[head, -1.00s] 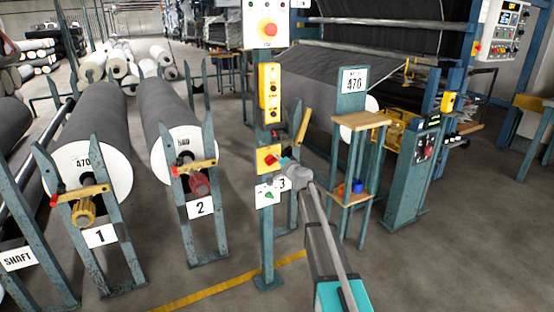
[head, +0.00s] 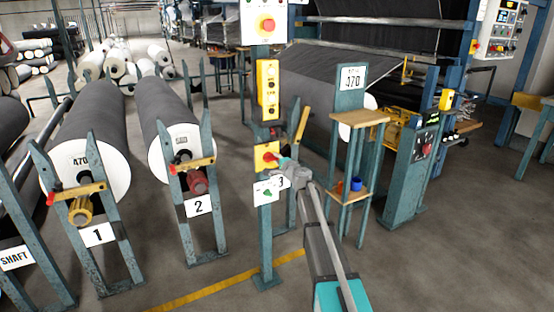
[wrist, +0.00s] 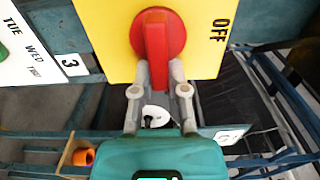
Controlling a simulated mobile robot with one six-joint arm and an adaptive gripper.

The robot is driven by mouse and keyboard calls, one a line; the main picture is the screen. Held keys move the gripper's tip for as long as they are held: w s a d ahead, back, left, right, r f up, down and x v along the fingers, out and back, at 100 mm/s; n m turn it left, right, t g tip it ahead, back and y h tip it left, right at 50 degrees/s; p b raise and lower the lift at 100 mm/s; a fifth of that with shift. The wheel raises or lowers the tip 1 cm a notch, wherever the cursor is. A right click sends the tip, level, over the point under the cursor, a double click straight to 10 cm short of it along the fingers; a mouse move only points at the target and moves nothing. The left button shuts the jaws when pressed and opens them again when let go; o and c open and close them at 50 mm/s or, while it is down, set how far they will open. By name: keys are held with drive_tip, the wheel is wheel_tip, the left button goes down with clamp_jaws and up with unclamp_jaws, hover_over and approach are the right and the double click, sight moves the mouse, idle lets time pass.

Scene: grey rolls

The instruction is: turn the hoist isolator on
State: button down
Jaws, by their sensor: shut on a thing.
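The isolator is a yellow box (head: 264,150) on a teal post, with a red rotary handle (wrist: 160,42). In the wrist view the yellow plate (wrist: 110,40) fills the top, and the word OFF stands to the right of the handle. The handle's grip bar runs up and down in that picture. My gripper (wrist: 160,80) has one finger on each side of the bar's lower end and is shut on it. In the head view my gripper (head: 284,168) is at the box's right side and partly covers the handle. No ON label shows.
A yellow push-button box (head: 268,90) and a panel with a red button (head: 266,27) are higher on the same post. A white label plate (head: 267,191) is just below. A wooden-topped stand (head: 360,118) is close on the right.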

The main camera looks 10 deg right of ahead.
drive_tip(key=shift+a, duration=0.2)
drive_tip(key=c, duration=0.6)
unclamp_jaws()
drive_tip(key=shift+d, duration=0.1)
drive_tip(key=shift+c, duration=0.2)
drive_tip(key=shift+s, duration=0.1)
drive_tip(key=v, duration=1.1)
drive_tip(key=shift+s, duration=0.35)
drive_tip(key=shift+d, duration=0.15)
